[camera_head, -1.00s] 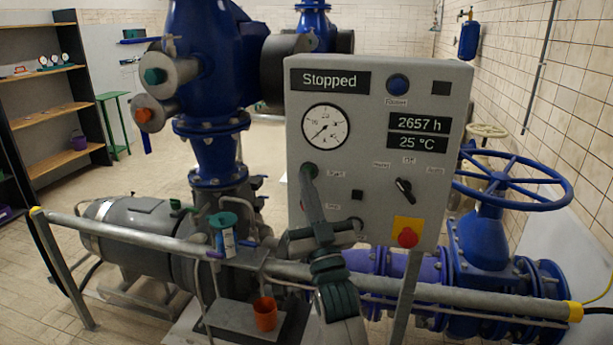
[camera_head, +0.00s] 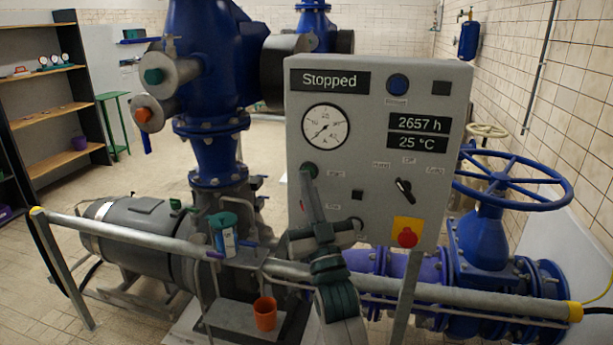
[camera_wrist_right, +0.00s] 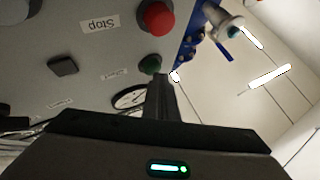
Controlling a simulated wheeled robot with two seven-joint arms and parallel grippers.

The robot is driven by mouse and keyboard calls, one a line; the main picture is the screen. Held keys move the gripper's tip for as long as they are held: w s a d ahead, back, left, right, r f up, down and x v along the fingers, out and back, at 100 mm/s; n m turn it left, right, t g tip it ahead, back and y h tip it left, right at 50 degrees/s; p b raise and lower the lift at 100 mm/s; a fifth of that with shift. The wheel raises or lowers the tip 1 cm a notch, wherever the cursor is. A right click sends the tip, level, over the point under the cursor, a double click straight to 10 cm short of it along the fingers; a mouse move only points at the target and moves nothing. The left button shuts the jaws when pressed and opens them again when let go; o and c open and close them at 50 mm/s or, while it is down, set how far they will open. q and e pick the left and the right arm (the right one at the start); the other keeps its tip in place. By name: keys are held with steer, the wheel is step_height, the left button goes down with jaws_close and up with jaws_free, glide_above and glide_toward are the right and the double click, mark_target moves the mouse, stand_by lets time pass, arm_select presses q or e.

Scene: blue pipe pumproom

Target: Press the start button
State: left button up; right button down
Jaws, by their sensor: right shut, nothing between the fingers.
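The green start button (camera_head: 310,169) is on the left part of the grey control panel (camera_head: 375,100), below the round gauge. It also shows in the right wrist view (camera_wrist_right: 150,64), just beyond my fingertips. My right gripper (camera_head: 305,178) is shut and empty. Its tips are at the button's lower edge in the head view; I cannot tell whether they touch it. The panel's display (camera_head: 329,80) reads "Stopped". The red stop button (camera_wrist_right: 156,18) shows clearly in the wrist view and is mostly hidden behind my gripper in the head view. My left gripper is not in view.
A red emergency knob on a yellow plate (camera_head: 407,236) and a black rotary switch (camera_head: 404,189) are on the panel's right. A grey rail (camera_head: 480,294) runs below the panel. An orange cup (camera_head: 265,313) and a blue-and-white container (camera_head: 223,236) stand nearby.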

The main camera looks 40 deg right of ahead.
steer(key=shift+w+d, duration=0.3)
steer(key=shift+d, duration=0.1)
steer(key=shift+a, duration=0.1)
stand_by(0.4)
steer(key=shift+s+a, duration=0.25)
steer(key=shift+p, duration=0.3)
steer(key=s+a+p, duration=0.1)
steer(key=s+a, duration=0.3)
steer(key=shift+a, duration=0.3)
stand_by(0.4)
